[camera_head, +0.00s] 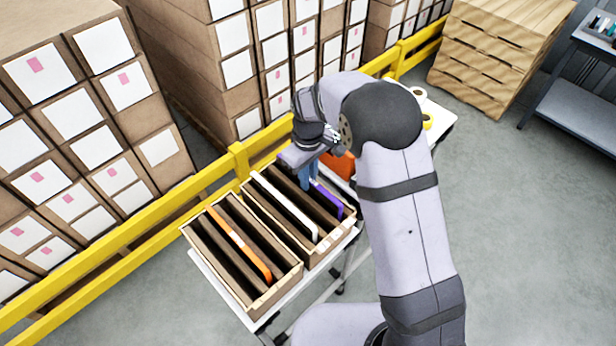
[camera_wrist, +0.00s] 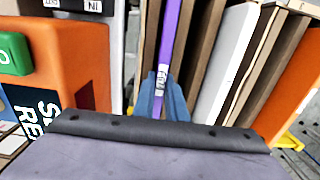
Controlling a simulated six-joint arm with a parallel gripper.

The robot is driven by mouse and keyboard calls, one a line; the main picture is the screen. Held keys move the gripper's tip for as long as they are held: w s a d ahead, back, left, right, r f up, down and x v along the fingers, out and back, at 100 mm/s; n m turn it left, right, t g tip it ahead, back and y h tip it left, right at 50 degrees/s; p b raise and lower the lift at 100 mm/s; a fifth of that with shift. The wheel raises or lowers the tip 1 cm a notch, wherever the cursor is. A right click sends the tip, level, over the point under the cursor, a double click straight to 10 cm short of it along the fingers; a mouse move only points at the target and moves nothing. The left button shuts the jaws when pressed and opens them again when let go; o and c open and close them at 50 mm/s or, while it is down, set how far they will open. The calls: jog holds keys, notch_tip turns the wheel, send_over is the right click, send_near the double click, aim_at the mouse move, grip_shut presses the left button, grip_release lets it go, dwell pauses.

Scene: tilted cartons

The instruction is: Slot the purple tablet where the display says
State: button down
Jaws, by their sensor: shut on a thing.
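The purple tablet (camera_head: 328,196) stands upright between brown dividers in the farther carton (camera_head: 320,256), near its right end. My gripper (camera_head: 309,174) reaches down over that carton. In the wrist view its blue fingers (camera_wrist: 164,98) are shut on the purple tablet (camera_wrist: 170,40), which has a small pale label between them. An orange unit (camera_wrist: 65,60) to the left has a green button (camera_wrist: 14,54) and a dark panel with white lettering (camera_wrist: 30,112), cut off and only partly readable. In the head view the orange unit (camera_head: 340,164) is mostly hidden behind my arm.
A white tablet (camera_head: 285,204) stands in the same carton, and an orange tablet (camera_head: 238,245) in the nearer carton (camera_head: 273,298). Both cartons are tilted on a white stand. A yellow rail (camera_head: 150,245) and stacked boxes (camera_head: 75,120) lie behind. Open floor is at the right.

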dwell(0.3)
jog(key=c, duration=1.7)
grip_release()
jog(key=shift+r+b, duration=0.9)
jog(key=shift+r, duration=2.85)
notch_tip(320, 180, up, 7)
jog(key=p, duration=0.6)
jog(key=shift+p, duration=0.35)
